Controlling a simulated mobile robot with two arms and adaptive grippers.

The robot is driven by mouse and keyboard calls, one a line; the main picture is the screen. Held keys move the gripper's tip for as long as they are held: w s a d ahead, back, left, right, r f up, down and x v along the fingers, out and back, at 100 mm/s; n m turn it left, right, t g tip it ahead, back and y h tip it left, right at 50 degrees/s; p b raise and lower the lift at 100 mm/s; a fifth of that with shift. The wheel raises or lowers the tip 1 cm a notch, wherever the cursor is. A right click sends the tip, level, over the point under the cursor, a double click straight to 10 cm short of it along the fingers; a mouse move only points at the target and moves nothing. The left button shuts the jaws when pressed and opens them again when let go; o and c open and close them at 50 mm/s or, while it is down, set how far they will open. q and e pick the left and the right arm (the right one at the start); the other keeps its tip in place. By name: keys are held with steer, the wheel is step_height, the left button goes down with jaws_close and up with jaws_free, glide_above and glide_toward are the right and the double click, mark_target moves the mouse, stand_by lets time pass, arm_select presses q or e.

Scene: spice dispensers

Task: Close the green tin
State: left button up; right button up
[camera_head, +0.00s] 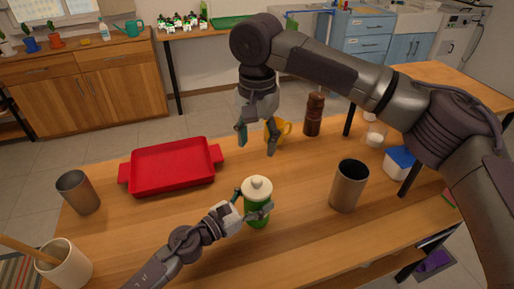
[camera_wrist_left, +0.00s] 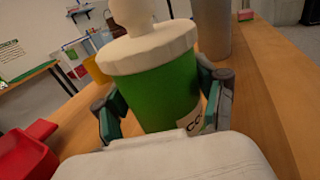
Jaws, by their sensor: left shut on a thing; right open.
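The green tin (camera_head: 257,218) stands upright on the wooden table, with a white knobbed lid (camera_head: 257,187) on its top. In the left wrist view the tin (camera_wrist_left: 155,95) fills the middle, with the lid (camera_wrist_left: 150,48) over its mouth. I cannot tell whether the lid is fully seated. My left gripper (camera_head: 253,208) is shut around the tin's body, one finger on each side; the fingers also show in the left wrist view (camera_wrist_left: 165,108). My right gripper (camera_head: 257,145) is open and empty, pointing down behind the tin, in front of a yellow mug.
A red tray (camera_head: 172,167) lies behind and left of the tin. A metal cup (camera_head: 348,186) stands to its right, another (camera_head: 78,192) at far left. The yellow mug (camera_head: 284,129) and a brown grinder (camera_head: 314,114) stand behind.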

arm_select(q)
steer(key=o, duration=1.8)
steer(key=shift+c, duration=0.2)
steer(key=shift+a, duration=0.1)
steer(key=v, duration=1.2)
